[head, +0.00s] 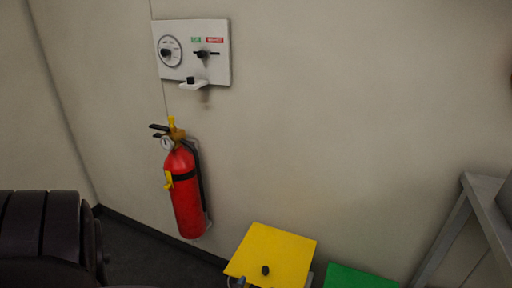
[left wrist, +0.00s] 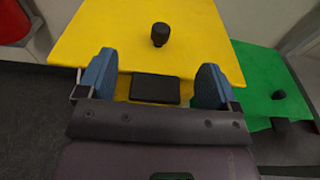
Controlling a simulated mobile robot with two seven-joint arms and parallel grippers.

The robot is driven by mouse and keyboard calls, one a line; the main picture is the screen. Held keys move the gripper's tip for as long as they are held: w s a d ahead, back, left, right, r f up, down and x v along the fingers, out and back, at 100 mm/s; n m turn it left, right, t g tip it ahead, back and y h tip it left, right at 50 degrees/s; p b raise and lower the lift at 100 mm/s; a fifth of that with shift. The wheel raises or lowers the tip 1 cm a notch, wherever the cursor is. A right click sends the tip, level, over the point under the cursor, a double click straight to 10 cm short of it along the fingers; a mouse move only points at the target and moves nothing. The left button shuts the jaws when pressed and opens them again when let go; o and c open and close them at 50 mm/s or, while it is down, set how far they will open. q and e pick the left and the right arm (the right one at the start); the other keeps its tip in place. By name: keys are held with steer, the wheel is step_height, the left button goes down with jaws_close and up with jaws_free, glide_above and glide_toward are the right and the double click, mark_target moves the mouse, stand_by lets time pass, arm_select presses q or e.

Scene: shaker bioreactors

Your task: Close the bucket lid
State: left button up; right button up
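A yellow lid (head: 282,248) with a black knob (head: 265,270) is at the bottom of the head view, below the extinguisher and near the wall. It looks tilted, but I cannot tell how far it is open; the bucket under it is mostly hidden. The left wrist view shows the yellow lid (left wrist: 105,25) and its knob (left wrist: 160,35) just beyond the fingertips. My left gripper (left wrist: 156,68) is open, with its blue fingers spread and nothing held between them. A dark rectangular piece shows between the fingers. My right gripper is in neither view.
A green lid (head: 352,278) with a dark knob (left wrist: 278,95) is to the right of the yellow one. A red fire extinguisher (head: 186,195) and a white control panel (head: 190,52) are on the wall. A grey frame (head: 448,235) stands at the right.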

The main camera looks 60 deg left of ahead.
arm_select(q)
steer(key=shift+w+r, duration=0.1)
steer(key=shift+r, duration=0.05)
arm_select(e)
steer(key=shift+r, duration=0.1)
arm_select(q)
steer(key=shift+r, duration=0.3)
step_height(320, 180, up, 19)
steer(key=p, duration=0.8)
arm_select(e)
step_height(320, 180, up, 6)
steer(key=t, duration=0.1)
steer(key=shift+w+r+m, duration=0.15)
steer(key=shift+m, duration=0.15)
arm_select(q)
steer(key=shift+r, duration=0.1)
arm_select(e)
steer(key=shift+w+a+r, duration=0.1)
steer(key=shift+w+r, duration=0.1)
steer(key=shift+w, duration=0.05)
